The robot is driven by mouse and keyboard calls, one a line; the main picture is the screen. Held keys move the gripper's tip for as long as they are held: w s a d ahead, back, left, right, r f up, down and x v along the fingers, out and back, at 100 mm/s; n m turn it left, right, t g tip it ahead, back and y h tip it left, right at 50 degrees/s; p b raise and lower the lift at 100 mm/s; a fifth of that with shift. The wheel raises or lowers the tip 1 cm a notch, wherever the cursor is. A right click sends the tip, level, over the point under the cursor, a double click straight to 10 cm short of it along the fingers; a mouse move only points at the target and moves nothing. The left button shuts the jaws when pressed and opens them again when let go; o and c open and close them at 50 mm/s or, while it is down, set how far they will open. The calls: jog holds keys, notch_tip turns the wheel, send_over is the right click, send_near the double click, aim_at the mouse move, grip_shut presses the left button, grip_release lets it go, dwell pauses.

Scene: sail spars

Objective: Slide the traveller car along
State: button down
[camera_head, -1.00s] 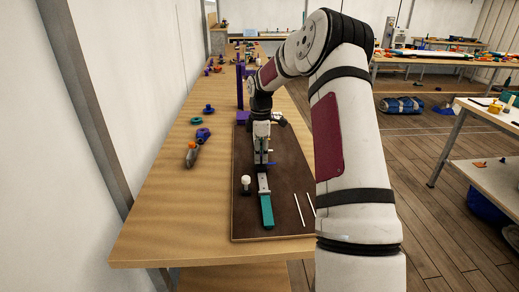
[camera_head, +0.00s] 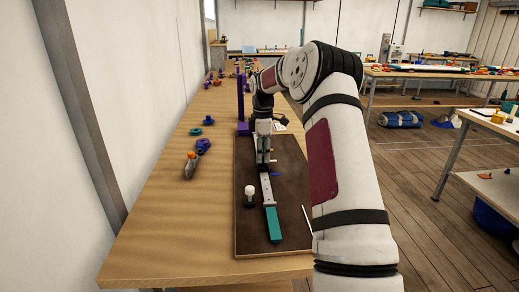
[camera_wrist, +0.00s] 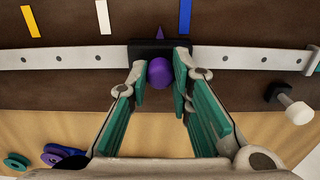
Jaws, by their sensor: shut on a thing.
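The traveller car (camera_wrist: 146,46) is a black block with a purple knob (camera_wrist: 160,72) and a purple pointer (camera_wrist: 160,32). It sits on a pale metal track (camera_wrist: 70,56) with holes. My gripper (camera_wrist: 160,76) has its teal-padded fingers closed on the car, one on each side of the knob. The pointer lies between a white mark (camera_wrist: 103,16) and a blue mark (camera_wrist: 185,16), nearer the blue. In the head view my gripper (camera_head: 263,166) stands over the track (camera_head: 267,190), hiding the car. The track's near end meets a teal piece (camera_head: 274,225).
A yellow mark (camera_wrist: 31,20) lies beyond the white one. A white-knobbed post (camera_head: 250,194) stands left of the track on the dark board (camera_head: 250,235). A purple upright (camera_head: 241,100) stands behind. A grey-and-orange tool (camera_head: 190,166) lies on the table, whose left side is mostly bare.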

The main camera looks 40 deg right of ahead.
jog(key=shift+w+d+b, duration=0.95)
jog(key=shift+w+b, duration=0.25)
jog(key=shift+w, duration=0.05)
jog(key=shift+w+d+b, duration=0.9)
jog(key=shift+w+b, duration=0.25)
jog(key=shift+w, duration=0.1)
jog(key=c, duration=1.4)
grip_release()
jog(key=shift+o, duration=0.2)
notch_tip(320, 180, up, 8)
jog(key=shift+f, duration=0.25)
